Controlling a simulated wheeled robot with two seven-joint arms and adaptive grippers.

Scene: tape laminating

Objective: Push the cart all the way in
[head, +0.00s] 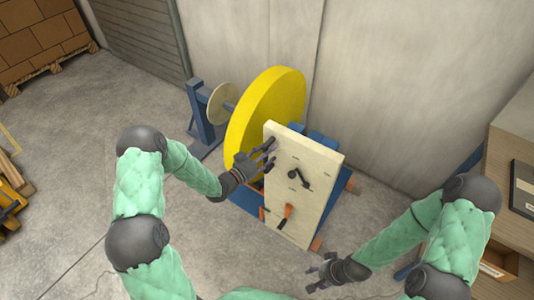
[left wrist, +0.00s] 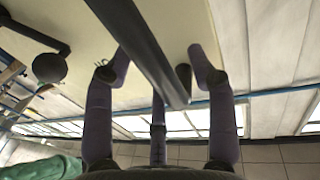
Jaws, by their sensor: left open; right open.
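The cart (head: 310,185) has a cream upright panel and stands in front of a big yellow roll. The panel carries a black crank (head: 299,177) and an orange-handled lever (head: 286,214). My left gripper (head: 266,155) is open at the panel's upper left edge. In the left wrist view, a dark bar (left wrist: 150,50) runs across the cream panel between the open fingers; I cannot tell whether they touch it. The crank's dark knob (left wrist: 49,68) shows at the left there. My right gripper (head: 322,274) is open and empty, low at the right, apart from the cart.
A wooden desk (head: 505,180) with a dark item stands at the right. Boxes on a pallet (head: 40,40) are at the far left. The concrete floor left of the cart is clear.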

